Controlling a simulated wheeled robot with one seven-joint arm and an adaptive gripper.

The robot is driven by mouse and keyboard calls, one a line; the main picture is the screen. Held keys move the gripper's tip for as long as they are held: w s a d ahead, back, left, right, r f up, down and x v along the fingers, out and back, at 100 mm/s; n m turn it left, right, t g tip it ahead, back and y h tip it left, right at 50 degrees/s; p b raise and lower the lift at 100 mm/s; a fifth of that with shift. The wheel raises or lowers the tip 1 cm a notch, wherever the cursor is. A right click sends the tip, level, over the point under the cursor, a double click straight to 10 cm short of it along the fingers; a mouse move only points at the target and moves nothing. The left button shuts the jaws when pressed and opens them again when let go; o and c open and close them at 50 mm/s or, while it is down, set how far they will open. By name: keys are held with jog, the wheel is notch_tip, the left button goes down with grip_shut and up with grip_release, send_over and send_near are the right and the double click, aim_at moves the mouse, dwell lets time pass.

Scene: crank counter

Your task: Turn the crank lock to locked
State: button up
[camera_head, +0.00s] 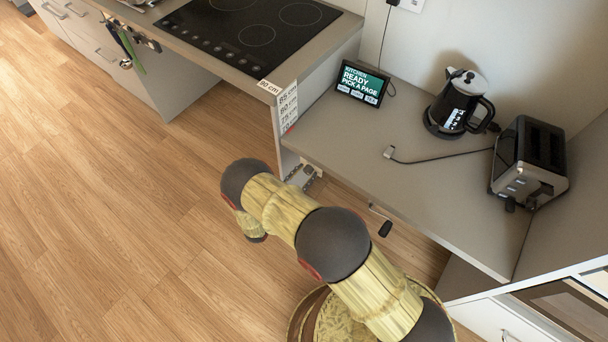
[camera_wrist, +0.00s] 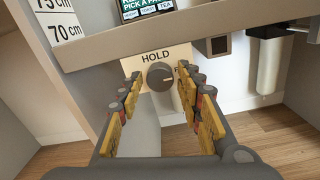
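In the wrist view a dark round knob (camera_wrist: 160,77) sits on a pale plate (camera_wrist: 150,58) with the word HOLD above it. A short light mark on the knob points to the right. My gripper (camera_wrist: 160,83) is open, with its yellow-padded fingers to the left and right of the knob. I cannot tell whether either fingertip touches it. In the head view a thin crank with a dark handle (camera_head: 385,228) hangs at the front edge of the lower counter. I cannot make out the knob or my gripper in the head view.
The lower counter (camera_head: 430,195) carries a small display (camera_head: 362,84), a kettle (camera_head: 459,104), a toaster (camera_head: 530,162) and a cable plug (camera_head: 389,152). A hob (camera_head: 250,28) is on the higher counter. Its side panel bears height labels (camera_head: 288,106). The wooden floor at left is clear.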

jog(key=c, duration=0.9)
jog(key=shift+o, duration=0.2)
jog(key=shift+n, duration=0.3)
jog(key=n, duration=0.3)
jog(key=shift+n, duration=0.3)
jog(key=n, duration=0.4)
jog(key=shift+n, duration=0.3)
jog(key=n, duration=0.4)
jog(key=shift+a+n, duration=0.1)
jog(key=shift+n, duration=2.4)
